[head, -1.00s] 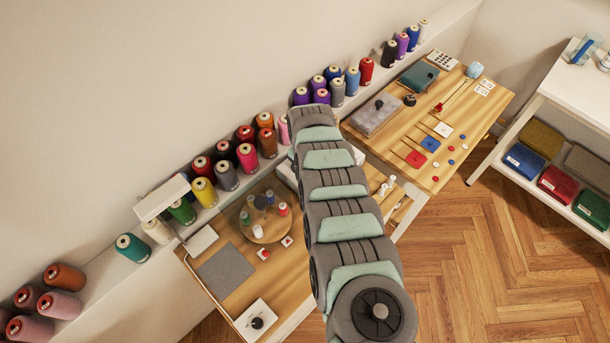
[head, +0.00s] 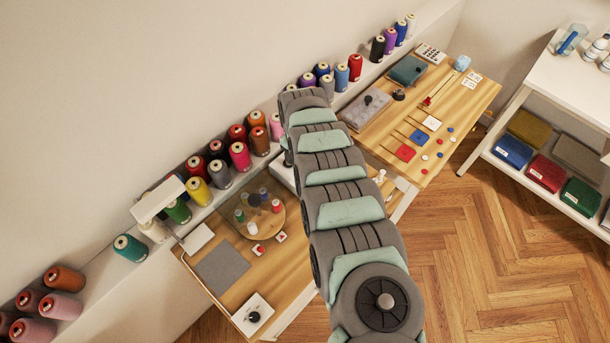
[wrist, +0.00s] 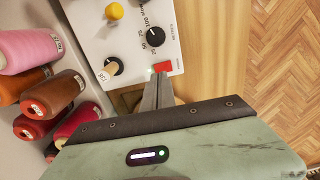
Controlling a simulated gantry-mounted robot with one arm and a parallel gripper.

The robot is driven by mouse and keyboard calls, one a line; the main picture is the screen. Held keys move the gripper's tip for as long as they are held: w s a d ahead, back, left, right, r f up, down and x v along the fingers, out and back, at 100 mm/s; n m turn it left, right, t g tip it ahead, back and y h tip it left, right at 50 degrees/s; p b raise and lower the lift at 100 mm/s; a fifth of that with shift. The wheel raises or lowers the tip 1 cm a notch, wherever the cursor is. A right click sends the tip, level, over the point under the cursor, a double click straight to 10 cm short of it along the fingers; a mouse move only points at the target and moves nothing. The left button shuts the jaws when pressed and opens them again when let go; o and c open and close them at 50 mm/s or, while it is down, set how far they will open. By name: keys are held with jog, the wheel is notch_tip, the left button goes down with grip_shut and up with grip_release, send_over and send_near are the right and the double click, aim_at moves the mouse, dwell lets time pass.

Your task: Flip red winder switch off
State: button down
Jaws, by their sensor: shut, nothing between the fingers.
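The red switch (wrist: 163,67) is a small red rocker at the near corner of the white winder box (wrist: 120,40) in the wrist view. In the head view my arm covers the gripper and the switch; part of a white box (head: 283,172) shows left of the arm.
The winder box also has a yellow knob (wrist: 114,11) and black dials (wrist: 154,36). Thread cones (wrist: 53,93) stand close on the left of the wrist view. Wooden floor (wrist: 280,60) lies open at right. A round spool stand (head: 265,225) sits on the table in the head view.

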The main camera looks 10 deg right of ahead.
notch_tip(320, 180, up, 9)
jog(key=shift+w+a, duration=0.25)
dwell(0.3)
